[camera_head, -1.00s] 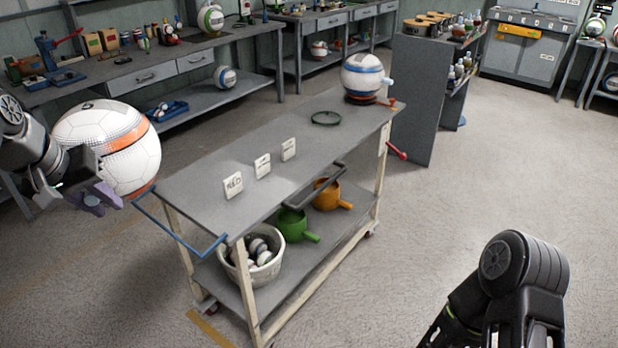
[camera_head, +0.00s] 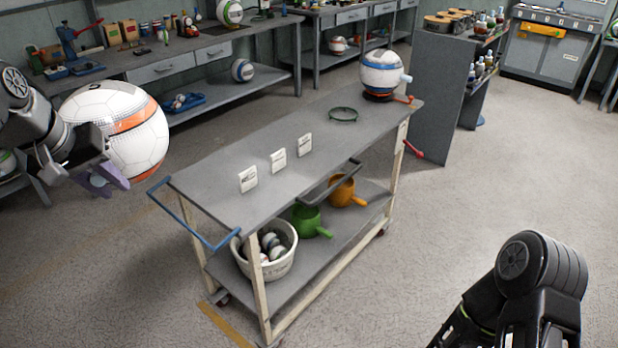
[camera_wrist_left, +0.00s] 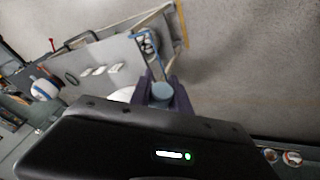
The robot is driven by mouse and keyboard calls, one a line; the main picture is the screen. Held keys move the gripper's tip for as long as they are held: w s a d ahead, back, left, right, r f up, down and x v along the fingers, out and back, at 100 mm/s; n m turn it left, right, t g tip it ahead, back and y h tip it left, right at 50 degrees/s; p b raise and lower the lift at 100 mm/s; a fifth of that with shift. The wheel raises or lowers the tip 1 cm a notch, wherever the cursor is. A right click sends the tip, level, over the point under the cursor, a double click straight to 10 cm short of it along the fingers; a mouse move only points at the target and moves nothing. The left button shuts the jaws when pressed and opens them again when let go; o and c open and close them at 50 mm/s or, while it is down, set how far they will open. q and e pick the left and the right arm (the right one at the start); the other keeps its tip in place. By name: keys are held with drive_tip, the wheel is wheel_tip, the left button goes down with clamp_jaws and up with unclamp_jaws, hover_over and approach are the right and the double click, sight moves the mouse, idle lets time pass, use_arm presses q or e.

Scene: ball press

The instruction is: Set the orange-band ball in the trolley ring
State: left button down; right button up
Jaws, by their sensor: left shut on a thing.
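The orange-band ball (camera_head: 140,152), white with an orange stripe, is held in the air left of the trolley (camera_head: 225,195). My left gripper (camera_head: 104,180) is at its lower left side, with purple fingers. In the left wrist view the fingers (camera_wrist_left: 160,92) are closed around a light blue round piece, and part of the white ball (camera_wrist_left: 122,95) shows beside them. The dark green ring (camera_head: 343,107) lies empty and flat on the trolley top, toward its far end. My right arm shows at the lower right; its gripper is out of the picture.
A blue-band ball (camera_head: 382,70) sits at the trolley's far end. Three white cards (camera_head: 278,161) stand along the top. A blue handle (camera_head: 190,222) juts from the near end. A basket (camera_head: 278,268) and green and orange pots stand below. Floor right of the trolley is clear.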

use_arm(q)
drive_tip(key=w+d+f+m+h+p, duration=0.1)
drive_tip(key=w+d+f+m, duration=0.1)
drive_tip(key=d+f, duration=0.6)
drive_tip(key=w+d+f+m+g+h, duration=0.1)
drive_tip(key=w+d+f+m, duration=0.1)
drive_tip(key=d+f, duration=0.7)
drive_tip(key=shift+w+f+m+p, duration=0.3)
drive_tip(key=shift+f+m, duration=0.2)
drive_tip(key=shift+f, duration=0.25)
drive_tip(key=shift+d, duration=0.1)
